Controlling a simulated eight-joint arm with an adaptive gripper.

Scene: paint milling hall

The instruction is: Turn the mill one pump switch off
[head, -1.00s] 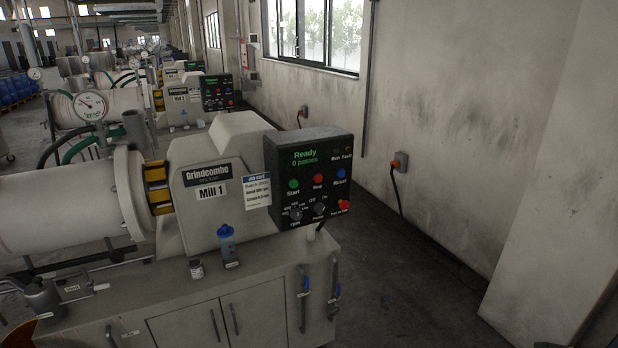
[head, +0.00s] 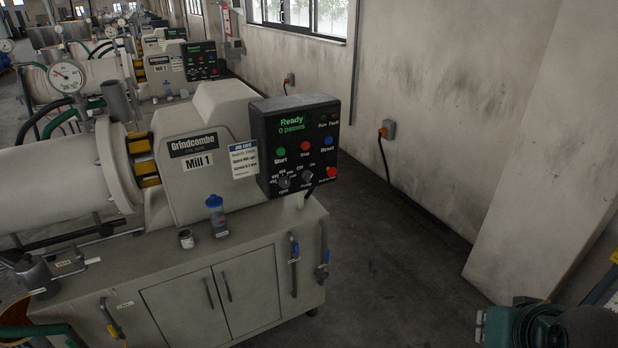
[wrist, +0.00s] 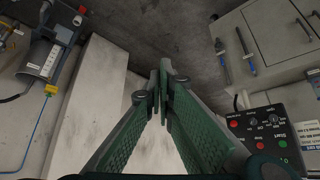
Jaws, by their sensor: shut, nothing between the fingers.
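The Mill 1 control box (head: 295,145) is dark and hangs at the right end of the mill. Its display reads "Ready, 0 passes". The pump switch (head: 307,176) is a small dark knob on the lower row, between the rpm knob (head: 283,183) and the red stop knob (head: 331,172); its setting is too small to tell. In the wrist view the box appears upside down at the lower right, with the pump switch (wrist: 252,121) on it. My gripper (wrist: 162,78) has its green fingers shut and empty, pointing towards the floor and wall, apart from the box.
The mill cabinet (head: 215,290) has blue-handled valves (head: 294,250) on its front. A pale wall pillar (head: 530,170) is at the right. The floor between is clear.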

